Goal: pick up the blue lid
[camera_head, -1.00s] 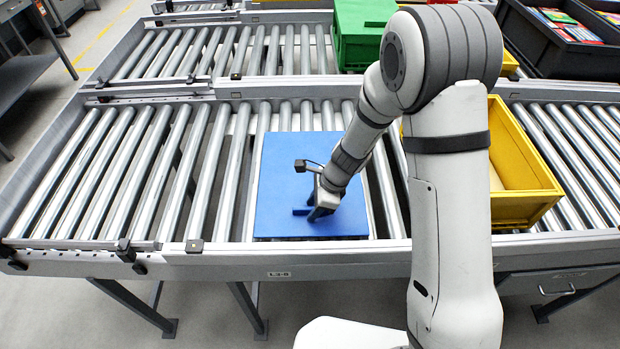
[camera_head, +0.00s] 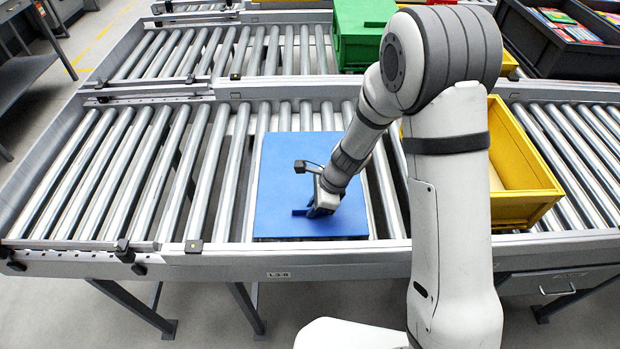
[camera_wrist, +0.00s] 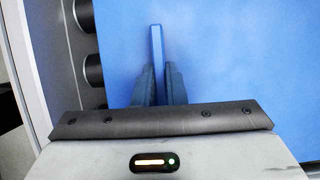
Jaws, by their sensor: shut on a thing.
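The blue lid (camera_head: 285,185) is a flat square panel lying on the rollers of the near conveyor. A thin raised blue handle bar stands near its front edge. My gripper (camera_head: 313,206) points down over the front part of the lid, shut on the handle. In the wrist view the two dark fingers of my gripper (camera_wrist: 160,85) close on either side of the handle, whose far end sticks out beyond the tips. The lid (camera_wrist: 230,70) fills most of that view. I cannot tell any gap between lid and rollers.
A yellow bin (camera_head: 530,190) stands on the near conveyor to the right, behind my arm. A green crate (camera_head: 358,50) sits on the far conveyor, and a black crate (camera_head: 550,50) with coloured items is at the upper right. Rollers left of the lid (camera_head: 110,170) are bare.

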